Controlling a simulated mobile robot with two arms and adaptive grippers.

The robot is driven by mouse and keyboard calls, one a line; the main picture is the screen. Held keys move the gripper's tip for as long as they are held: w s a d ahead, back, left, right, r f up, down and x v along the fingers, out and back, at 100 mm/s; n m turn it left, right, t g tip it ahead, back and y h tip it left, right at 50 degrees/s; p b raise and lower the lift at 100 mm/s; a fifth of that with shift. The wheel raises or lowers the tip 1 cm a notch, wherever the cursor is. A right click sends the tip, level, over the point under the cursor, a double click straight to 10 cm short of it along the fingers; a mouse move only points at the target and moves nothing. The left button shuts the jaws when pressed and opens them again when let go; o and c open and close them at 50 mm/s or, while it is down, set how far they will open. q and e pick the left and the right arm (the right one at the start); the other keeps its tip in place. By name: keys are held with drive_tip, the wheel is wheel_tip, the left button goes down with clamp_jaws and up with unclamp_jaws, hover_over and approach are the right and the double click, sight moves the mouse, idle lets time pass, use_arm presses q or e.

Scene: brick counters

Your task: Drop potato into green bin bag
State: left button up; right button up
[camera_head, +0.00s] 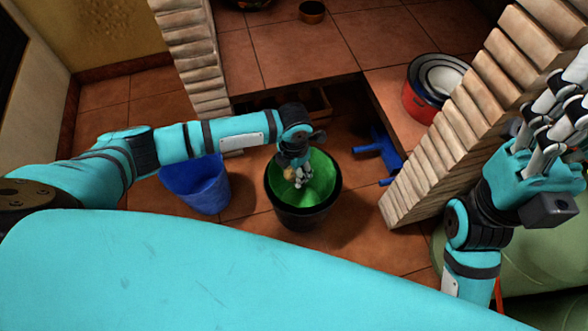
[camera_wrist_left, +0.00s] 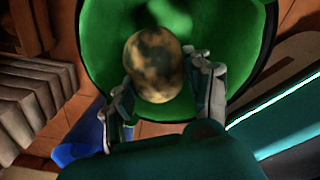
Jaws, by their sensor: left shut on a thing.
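The potato (camera_wrist_left: 152,65) is brownish yellow with dark patches; in the head view it is a small spot (camera_head: 289,173) beside my fingers. My left gripper (camera_head: 296,177) is shut on it, with one finger on either side in the left wrist view (camera_wrist_left: 163,84). The gripper holds it over the open mouth of the green bin bag (camera_head: 321,180). The bag lines a round black bin (camera_head: 303,219) on the floor. The bag's bottom is partly hidden by the gripper and potato. My right gripper (camera_head: 560,105) is at the right edge, far from the bin; its opening is unclear.
A blue bucket (camera_head: 200,187) stands left of the bin. A blue object (camera_head: 378,152) lies on the floor to its right. A brick counter side (camera_head: 455,125) rises at the right, with a red pot (camera_head: 420,103) near it. A small brown bowl (camera_head: 312,11) sits on the tiled counter.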

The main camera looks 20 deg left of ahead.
use_arm(q)
drive_tip(key=o, duration=1.3)
drive_tip(key=shift+c, duration=0.2)
wheel_tip(320, 180, up, 12)
